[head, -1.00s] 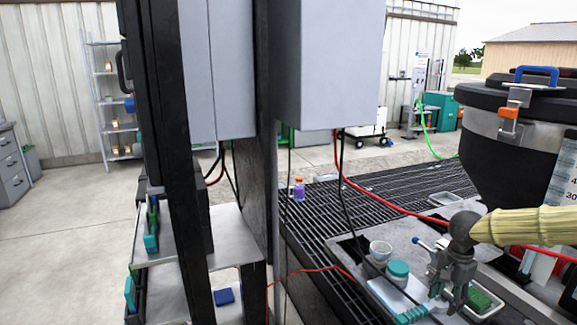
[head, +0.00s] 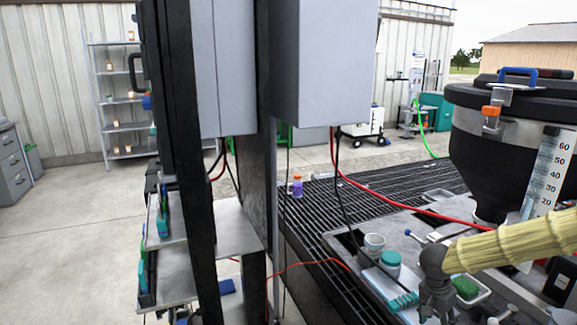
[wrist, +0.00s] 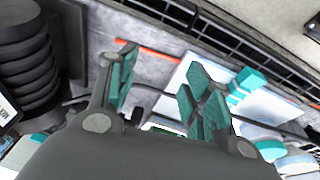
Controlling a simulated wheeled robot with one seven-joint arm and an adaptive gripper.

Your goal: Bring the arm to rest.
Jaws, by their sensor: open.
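My gripper (head: 434,312) hangs at the lower right of the head view, at the end of my pale ribbed arm, with its fingers down and partly cut off by the frame's bottom. In the wrist view my gripper (wrist: 160,95) has its teal-padded fingers spread apart. Whether the fingertips touch anything below cannot be told.
A white cup (head: 374,246) and teal-lidded jar (head: 391,263) stand left of my gripper. A black hopper (head: 492,150) with a graduated scale (head: 546,175) rises behind my arm. A red hose (head: 395,203) crosses the grating. A grey cabinet (head: 322,70) and black post (head: 190,160) stand left.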

